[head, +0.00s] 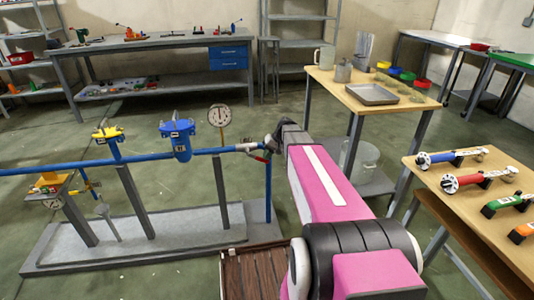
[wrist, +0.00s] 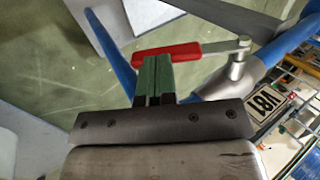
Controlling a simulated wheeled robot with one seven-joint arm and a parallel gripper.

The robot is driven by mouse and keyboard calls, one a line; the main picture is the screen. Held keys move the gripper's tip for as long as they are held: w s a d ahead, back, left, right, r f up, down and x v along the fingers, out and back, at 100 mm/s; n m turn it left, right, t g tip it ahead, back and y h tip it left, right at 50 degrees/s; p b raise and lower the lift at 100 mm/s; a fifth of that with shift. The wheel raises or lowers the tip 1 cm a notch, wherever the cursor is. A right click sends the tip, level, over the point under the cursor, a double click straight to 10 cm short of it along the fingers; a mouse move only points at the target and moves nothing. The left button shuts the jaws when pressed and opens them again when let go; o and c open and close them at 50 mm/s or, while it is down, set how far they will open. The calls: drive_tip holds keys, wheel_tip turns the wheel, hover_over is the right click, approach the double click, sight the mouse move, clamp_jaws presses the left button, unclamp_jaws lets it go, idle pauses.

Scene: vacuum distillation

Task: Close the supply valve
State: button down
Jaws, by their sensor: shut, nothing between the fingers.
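A valve with a red lever handle sits at the right end of the long blue pipe (head: 90,163). In the wrist view its red lever (wrist: 168,54) runs out from a metal stem (wrist: 238,62) and lies at an angle to the pipe. A tag (wrist: 265,103) beside it seems to read V81 or similar. My gripper (wrist: 154,68) is shut and empty, its green fingertips right at the red grip near the lever's free end. I cannot tell whether they touch. In the head view my gripper (head: 272,146) is beside the valve and partly hides it.
A round gauge (head: 220,115), a blue filter body (head: 179,138) and a yellow-topped fitting (head: 107,134) stand along the pipe. Grey posts rise from a low base (head: 150,243). A wooden table with a metal tray (head: 373,94) stands behind my arm.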

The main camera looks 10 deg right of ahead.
drive_tip(key=shift+a+f, duration=0.15)
drive_tip(key=shift+f, duration=0.4)
idle(0.4)
